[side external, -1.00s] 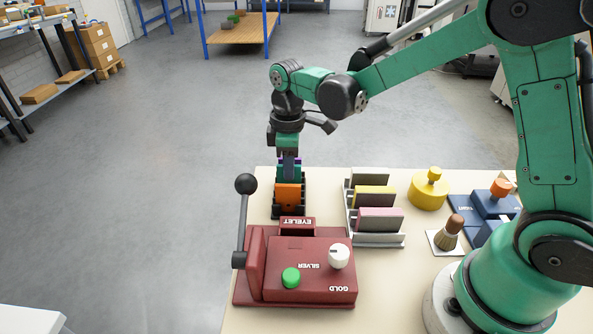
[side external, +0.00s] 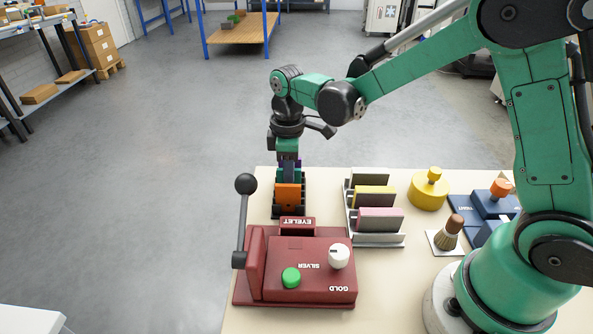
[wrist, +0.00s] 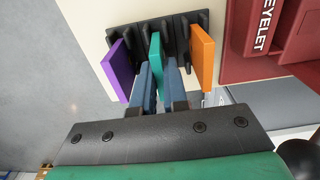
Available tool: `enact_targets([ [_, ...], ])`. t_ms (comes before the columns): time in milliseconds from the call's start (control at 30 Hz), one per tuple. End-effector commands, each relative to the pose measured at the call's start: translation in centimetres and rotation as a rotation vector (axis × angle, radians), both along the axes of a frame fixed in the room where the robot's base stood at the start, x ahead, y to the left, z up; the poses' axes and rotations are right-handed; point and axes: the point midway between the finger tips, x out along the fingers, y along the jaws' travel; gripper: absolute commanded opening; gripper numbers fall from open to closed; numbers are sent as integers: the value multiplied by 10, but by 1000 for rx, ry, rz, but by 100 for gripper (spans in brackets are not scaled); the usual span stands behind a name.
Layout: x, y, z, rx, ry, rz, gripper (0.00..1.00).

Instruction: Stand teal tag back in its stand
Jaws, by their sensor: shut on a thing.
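The teal tag (wrist: 155,55) stands between the two fingers of my gripper (wrist: 159,85) in the wrist view. My gripper is shut on it. The tag's lower end is at the black slotted stand (wrist: 182,26), in the middle between a purple tag (wrist: 119,68) and an orange tag (wrist: 202,55). It looks lined up with them; how deep it sits I cannot tell. In the side view my gripper (side external: 289,160) is above the stand (side external: 304,200), behind the orange tag (side external: 288,195), which hides much of the teal tag.
A dark red eyelet press (side external: 310,250) with a lever stands close in front of the stand. A rack with grey, yellow and pink blocks (side external: 380,220) is to the right. A yellow knobbed pot (side external: 429,190) and a brush (side external: 449,233) are further right.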

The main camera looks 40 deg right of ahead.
Motion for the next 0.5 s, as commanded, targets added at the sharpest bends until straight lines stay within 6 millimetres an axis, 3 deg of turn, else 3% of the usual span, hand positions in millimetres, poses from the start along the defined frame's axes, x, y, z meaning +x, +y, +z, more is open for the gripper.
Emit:
enact_targets([
  [167,0,0,-4,0,0,0,0],
  [233,0,0,-4,0,0,0,21],
  [267,0,0,-4,0,0,0,22],
  [500,0,0,-4,0,0,0,22],
])
